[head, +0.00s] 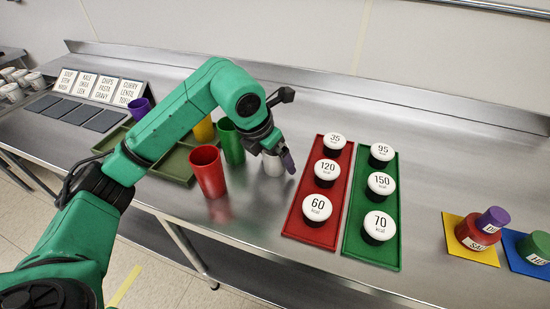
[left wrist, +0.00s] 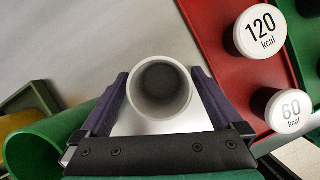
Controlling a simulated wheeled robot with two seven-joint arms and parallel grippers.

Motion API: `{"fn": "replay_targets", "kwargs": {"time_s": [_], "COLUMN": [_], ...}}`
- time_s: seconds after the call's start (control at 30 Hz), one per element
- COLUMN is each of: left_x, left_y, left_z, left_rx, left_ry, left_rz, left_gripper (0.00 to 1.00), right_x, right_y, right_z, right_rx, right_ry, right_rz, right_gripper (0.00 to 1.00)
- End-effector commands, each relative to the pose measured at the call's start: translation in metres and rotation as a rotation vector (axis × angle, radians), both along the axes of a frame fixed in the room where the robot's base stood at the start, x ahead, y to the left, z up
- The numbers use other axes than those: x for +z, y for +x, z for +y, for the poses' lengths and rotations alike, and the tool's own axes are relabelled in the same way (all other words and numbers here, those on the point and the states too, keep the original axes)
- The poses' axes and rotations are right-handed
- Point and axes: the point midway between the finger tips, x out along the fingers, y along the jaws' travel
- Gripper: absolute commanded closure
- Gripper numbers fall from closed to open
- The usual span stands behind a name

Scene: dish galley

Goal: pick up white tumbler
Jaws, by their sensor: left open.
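The white tumbler (head: 272,167) stands upright on the steel counter, partly hidden behind my left gripper in the head view. In the left wrist view the tumbler (left wrist: 160,88) is seen from above, its round mouth between the two purple fingers. My left gripper (head: 275,156) is open, with a finger on either side of the tumbler in the left wrist view (left wrist: 161,100). I cannot tell whether either finger touches it. My right gripper is in neither view.
A red cup (head: 208,172) and a green cup (head: 231,142) stand close left of the tumbler. A red tray (head: 296,224) with white-lidded jars lies close right, beside a green tray (head: 384,254). Olive trays (head: 172,166) lie further left.

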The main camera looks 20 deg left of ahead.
Motion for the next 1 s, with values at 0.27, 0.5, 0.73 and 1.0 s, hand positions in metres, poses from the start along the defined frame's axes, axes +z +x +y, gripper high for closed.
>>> {"fn": "replay_targets", "kwargs": {"time_s": [0.27,0.5,0.73,1.0], "left_x": [0.000,0.002,0.030,0.133], "left_y": [0.000,0.000,0.001,0.000], "left_z": [0.000,0.000,0.000,-0.001], "left_rx": [0.000,0.000,0.000,0.000], "left_ry": [0.000,0.000,-0.002,-0.003], "left_rz": [0.000,-0.001,-0.006,-0.008], "left_gripper": [0.83,0.83,0.83,0.83], "right_x": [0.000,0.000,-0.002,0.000], "right_y": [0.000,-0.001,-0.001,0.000], "right_z": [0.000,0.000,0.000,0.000], "right_rx": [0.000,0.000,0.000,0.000], "right_ry": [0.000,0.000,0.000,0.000], "right_rz": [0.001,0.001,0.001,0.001], "right_gripper": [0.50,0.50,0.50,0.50]}}
